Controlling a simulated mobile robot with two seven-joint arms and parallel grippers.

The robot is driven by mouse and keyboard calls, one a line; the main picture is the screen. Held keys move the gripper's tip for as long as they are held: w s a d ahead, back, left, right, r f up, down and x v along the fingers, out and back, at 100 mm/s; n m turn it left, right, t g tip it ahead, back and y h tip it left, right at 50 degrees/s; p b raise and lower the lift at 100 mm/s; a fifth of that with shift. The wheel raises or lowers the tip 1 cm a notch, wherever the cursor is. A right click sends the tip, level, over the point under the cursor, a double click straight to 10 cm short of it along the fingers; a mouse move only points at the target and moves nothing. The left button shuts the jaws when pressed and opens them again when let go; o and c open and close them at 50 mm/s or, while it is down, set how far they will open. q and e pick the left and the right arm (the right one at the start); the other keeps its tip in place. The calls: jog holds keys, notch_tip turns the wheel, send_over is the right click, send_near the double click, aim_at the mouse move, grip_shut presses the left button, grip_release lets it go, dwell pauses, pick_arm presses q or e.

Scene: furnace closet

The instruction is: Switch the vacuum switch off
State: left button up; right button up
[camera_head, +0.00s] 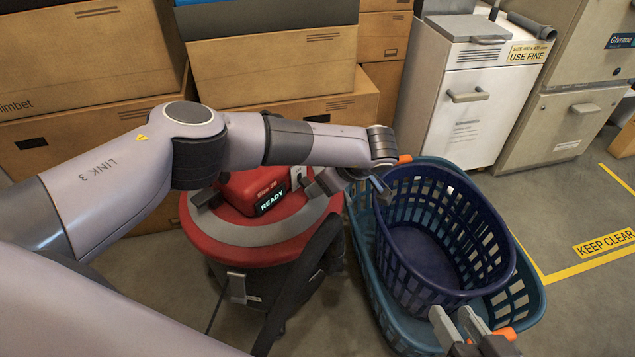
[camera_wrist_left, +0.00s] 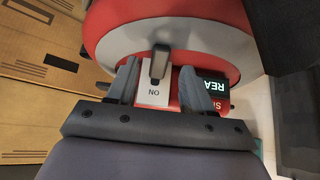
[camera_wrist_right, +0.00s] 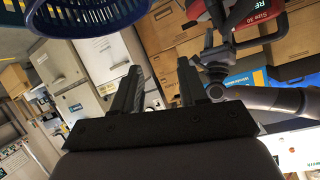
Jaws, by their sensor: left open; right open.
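The red and grey vacuum (camera_head: 262,240) stands on the floor, with a lit "READY" display (camera_head: 271,197) on its red housing. Its switch is a white plate (camera_head: 299,177) beside the display. In the left wrist view the switch lever (camera_wrist_left: 159,64) is dark grey, and the plate reads "ON" at the end away from the lever's tip. My left gripper (camera_wrist_left: 158,71) is open, its fingers on either side of the switch; contact cannot be told. In the head view the left arm partly covers the vacuum's top. My right gripper (camera_head: 453,317) is open and empty, low over the basket's front.
A dark blue basket (camera_head: 440,285) sits in a teal basket (camera_head: 535,300) right of the vacuum. Cardboard boxes (camera_head: 275,70) are stacked behind. A white cabinet (camera_head: 465,100) stands at the back. Floor at the right, by the yellow "KEEP CLEAR" marking (camera_head: 605,243), is free.

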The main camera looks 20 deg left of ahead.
pick_arm(q)
jog(key=v, duration=0.3)
jog(key=shift+s+d+r+p, duration=0.1)
jog(key=shift+d+r+p, duration=0.1)
jog(key=shift+r+p, duration=0.15)
pick_arm(e)
jog(key=shift+s+d+f+h, duration=0.1)
jog(key=shift+s+d+h, duration=0.25)
jog(key=shift+d, duration=0.25)
pick_arm(q)
jog(key=shift+d, duration=0.1)
pick_arm(e)
jog(key=shift+d, duration=0.1)
